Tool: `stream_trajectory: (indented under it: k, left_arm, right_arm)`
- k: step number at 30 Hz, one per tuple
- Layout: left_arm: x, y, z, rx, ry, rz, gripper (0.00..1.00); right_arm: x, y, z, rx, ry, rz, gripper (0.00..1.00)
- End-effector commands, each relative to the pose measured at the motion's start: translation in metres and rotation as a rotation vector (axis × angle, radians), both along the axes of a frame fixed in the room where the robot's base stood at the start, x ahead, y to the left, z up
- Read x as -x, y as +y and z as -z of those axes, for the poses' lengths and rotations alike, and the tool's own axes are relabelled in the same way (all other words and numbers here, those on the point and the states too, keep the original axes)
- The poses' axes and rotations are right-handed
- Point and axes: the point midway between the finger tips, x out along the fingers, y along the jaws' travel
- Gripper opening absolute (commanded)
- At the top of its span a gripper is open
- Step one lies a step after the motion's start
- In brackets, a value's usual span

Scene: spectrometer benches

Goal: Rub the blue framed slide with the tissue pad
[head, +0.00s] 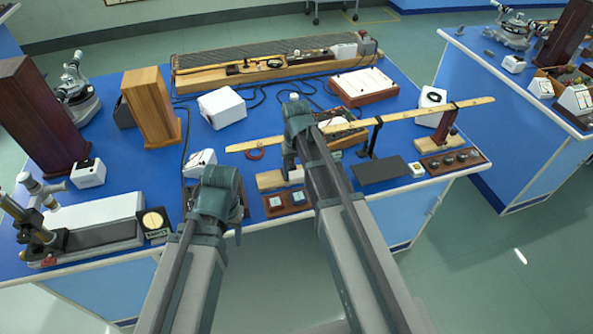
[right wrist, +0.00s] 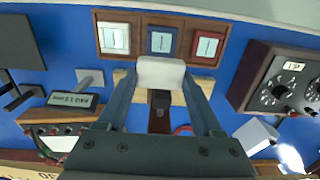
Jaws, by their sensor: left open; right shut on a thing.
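A wooden tray with three framed slides lies at the bench's front edge. In the right wrist view the blue framed slide (right wrist: 163,41) is in the middle, between a white framed slide (right wrist: 114,38) and a red framed slide (right wrist: 206,47). In the head view the blue slide (head: 297,198) shows beside my right arm. My right gripper (right wrist: 160,80) is shut on the white tissue pad (right wrist: 161,70). The pad appears just short of the blue slide in the picture; its height above the bench is unclear. My left gripper (head: 219,182) is open and empty, its fingers mostly hidden.
A long wooden rule (head: 400,117) on stands crosses the bench near my right arm. A black mat (head: 381,170) lies right of the tray. A dark dial box (right wrist: 285,85) stands beside the tray in the wrist view. Cables and white boxes crowd the middle.

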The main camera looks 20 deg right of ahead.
Motion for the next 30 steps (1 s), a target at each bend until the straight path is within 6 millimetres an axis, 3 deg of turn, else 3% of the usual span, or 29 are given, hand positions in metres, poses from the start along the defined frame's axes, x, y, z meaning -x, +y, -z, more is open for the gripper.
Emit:
stream_trajectory:
  k: [8,18,30]
  left_arm:
    - [0.0,0.0,-0.004,0.0,0.0,0.0,0.5]
    - [0.0,0.0,-0.031,0.0,0.0,0.0,0.5]
    - [0.0,0.0,-0.029,0.0,0.0,0.0,0.5]
  right_arm:
    - [0.0,0.0,-0.004,0.0,0.0,0.0,0.23]
    - [0.0,0.0,-0.031,0.0,0.0,0.0,0.23]
    - [0.0,0.0,-0.029,0.0,0.0,0.0,0.23]
